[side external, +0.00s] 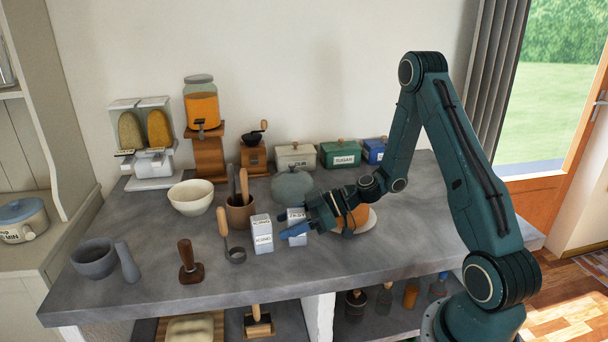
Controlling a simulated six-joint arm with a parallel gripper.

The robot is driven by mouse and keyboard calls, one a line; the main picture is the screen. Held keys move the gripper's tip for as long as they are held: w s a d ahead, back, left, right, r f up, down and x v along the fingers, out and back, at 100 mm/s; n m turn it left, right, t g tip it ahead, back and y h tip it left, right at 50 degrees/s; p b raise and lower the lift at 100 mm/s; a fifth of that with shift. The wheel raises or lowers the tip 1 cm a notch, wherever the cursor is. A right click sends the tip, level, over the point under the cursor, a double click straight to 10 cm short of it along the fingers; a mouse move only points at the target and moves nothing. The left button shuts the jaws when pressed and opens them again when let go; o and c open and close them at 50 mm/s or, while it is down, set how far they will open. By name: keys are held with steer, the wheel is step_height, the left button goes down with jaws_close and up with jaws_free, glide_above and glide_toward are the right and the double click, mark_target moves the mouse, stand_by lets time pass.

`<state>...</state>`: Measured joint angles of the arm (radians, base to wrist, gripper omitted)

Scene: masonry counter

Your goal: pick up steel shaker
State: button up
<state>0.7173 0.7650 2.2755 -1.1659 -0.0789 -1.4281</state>
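I cannot make out a steel shaker for certain in this view. My gripper (302,217) is low over the counter near its front middle, pointing left. Its blue fingers look spread apart. A white box with a dark label (297,215) shows between or just behind the fingers, and I cannot tell whether they touch it. A second white labelled box (262,234) stands upright just to the left of the fingertips. The gripper and wrist partly hide an orange-brown item on a pale round dish (370,219) behind them.
On the grey counter (340,262) stand a wooden utensil pot (240,212), a white bowl (191,197), a round grey-green pot (292,186), a wooden tamper (189,262) and a stone mortar (94,258). Canisters line the wall. The right counter end is clear.

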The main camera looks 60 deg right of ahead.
steer(key=c, duration=0.8)
steer(key=shift+o, duration=0.2)
steer(key=shift+r, duration=0.15)
step_height(320, 180, up, 20)
stand_by(0.3)
stand_by(0.5)
steer(key=d+f+m+t+h, duration=0.3)
steer(key=d+m+h, duration=0.6)
steer(key=d, duration=0.3)
steer(key=s+d+r+m+g+h, duration=0.2)
steer(key=s+d+m+h, duration=0.5)
steer(key=d, duration=0.4)
steer(key=shift+s+d+r+g+h, duration=0.25)
steer(key=shift+s+r+g+h, duration=0.15)
steer(key=shift+s+r+h, duration=0.45)
